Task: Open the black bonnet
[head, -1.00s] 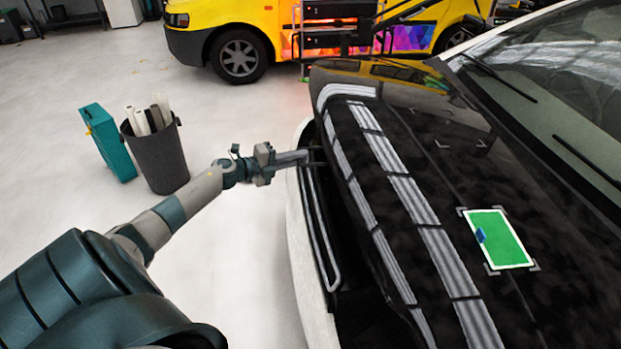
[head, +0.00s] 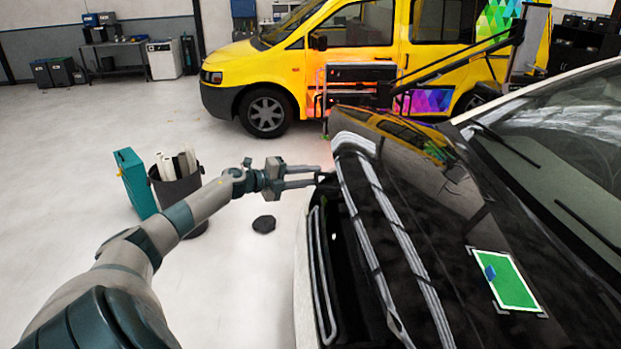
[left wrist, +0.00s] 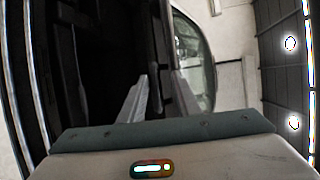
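The black bonnet (head: 440,230) of the white car fills the right of the head view. It is glossy, with light stripe reflections, and its front edge stands up off the car front with a dark gap below it. My left gripper (head: 318,177) is at that front edge, near the far corner, its two fingers apart. The tips meet a dark part at the edge; whether they press on it I cannot tell. In the left wrist view the left gripper (left wrist: 160,92) shows both fingers apart against a dark surface. My right gripper is out of view.
A green card (head: 515,283) lies on the bonnet. A small black object (head: 264,224) lies nearby. A yellow van (head: 350,60) stands behind. The left floor is mostly clear.

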